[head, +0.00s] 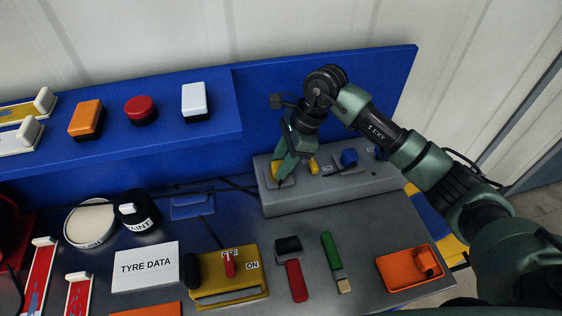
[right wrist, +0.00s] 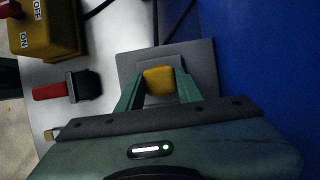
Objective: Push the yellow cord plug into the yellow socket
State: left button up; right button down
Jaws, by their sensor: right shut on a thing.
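My right gripper (head: 282,176) points down over the left end of the grey socket block (head: 330,197). Its two green fingers are shut on a yellow block, which I take to be the yellow plug (right wrist: 159,80). In the head view, yellow shows left of the fingers (head: 275,168), and another yellow piece (head: 313,165) shows just right of them. The fingers hide most of this spot, so I cannot tell plug from socket there, or how deep the plug sits. In the right wrist view a grey plate (right wrist: 197,58) lies behind the plug. My left gripper is not in view.
A blue plug-like piece (head: 349,157) stands on the block to the right. In front are a yellow switch box (head: 232,292), a red-handled tool (head: 296,282), a green-handled brush (head: 332,252) and an orange tray (head: 392,272).

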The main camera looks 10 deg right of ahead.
jog(key=shift+f, duration=0.25)
jog(key=c, duration=0.9)
grip_release()
jog(key=shift+o, duration=0.2)
jog(key=shift+b, duration=0.3)
jog(key=b+v, duration=0.2)
jog(key=v, duration=0.5)
jog(key=shift+d+r, duration=0.2)
jog(key=shift+r, duration=0.15)
